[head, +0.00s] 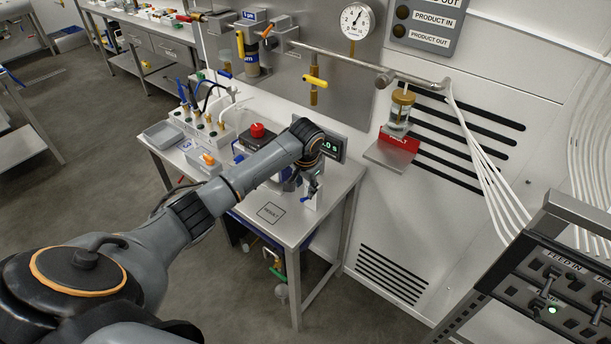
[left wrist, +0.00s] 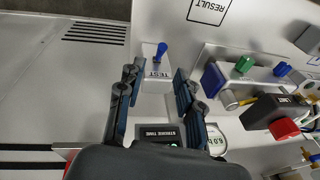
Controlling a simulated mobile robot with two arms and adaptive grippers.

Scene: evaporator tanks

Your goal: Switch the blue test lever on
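The blue test lever (left wrist: 161,50) stands on a small pale block marked TEST (left wrist: 157,76) in the left wrist view. My left gripper (left wrist: 157,80) is open, its two dark fingers spread with a gap between them. The lever shows beyond that gap, between the finger lines, and no finger visibly touches it. In the head view my left gripper (head: 313,182) hangs over the right part of the bench, close to the pale test block (head: 313,197). The lever's exact tilt is hard to tell. My right gripper is in neither view.
The bench (head: 290,228) has a bare patch with a RESULT square (head: 271,213).

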